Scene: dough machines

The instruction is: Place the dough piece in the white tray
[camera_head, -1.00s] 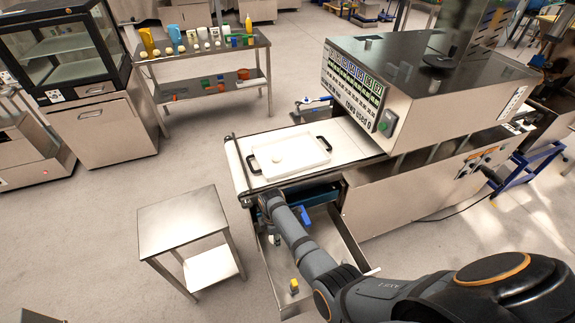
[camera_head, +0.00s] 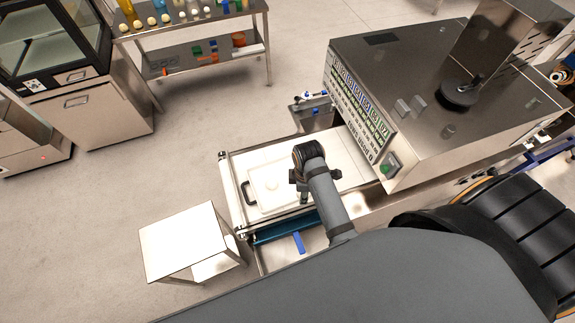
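The white tray (camera_head: 262,203) lies on the white belt at the front of the large steel machine. Its dark left handle shows, but my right arm covers its right part. A small pale round dough piece (camera_head: 271,184) lies inside the tray, towards the left. My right gripper (camera_head: 301,191) is over the tray, just to the right of this dough piece and apart from it in the picture. Its fingers are small and partly hidden by the wrist, so I cannot tell whether they are open. My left gripper is out of view.
The steel machine (camera_head: 420,75) with a button panel stands right of the tray. A small steel table (camera_head: 185,240) stands at lower left. A back table (camera_head: 195,24) carries several pale dough balls and bottles. Open floor lies between them.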

